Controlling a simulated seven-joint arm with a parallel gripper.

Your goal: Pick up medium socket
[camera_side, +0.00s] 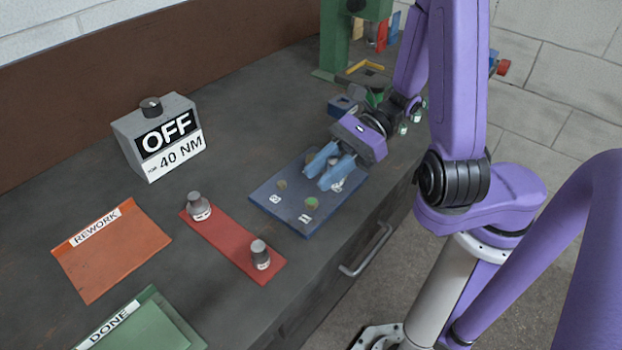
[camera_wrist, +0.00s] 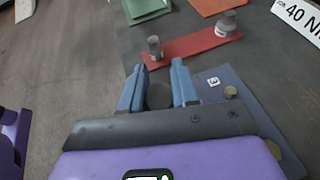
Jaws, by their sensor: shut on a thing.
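My gripper (camera_side: 323,174) reaches down over the blue board, its blue fingers shut on a grey socket (camera_side: 337,186). In the wrist view, my gripper (camera_wrist: 157,72) has the dark round top of the socket (camera_wrist: 159,96) between its fingers. The fingers partly hide this socket, and I cannot read its size. It is at the blue board (camera_side: 268,207); I cannot tell whether it touches the board. Two other grey sockets stand upright on the red strip (camera_side: 229,241): a wider one (camera_side: 198,206) at its far end and a slimmer one (camera_side: 260,254) at its near end.
The blue board also bears a brownish bolt head (camera_side: 282,185) and a green-topped one (camera_side: 311,203). A grey box marked OFF and 40 NM (camera_side: 158,138) stands at the back left. An orange REWORK mat (camera_side: 112,255) and a green DONE mat (camera_side: 145,325) lie left. A green stand (camera_side: 334,40) is behind.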

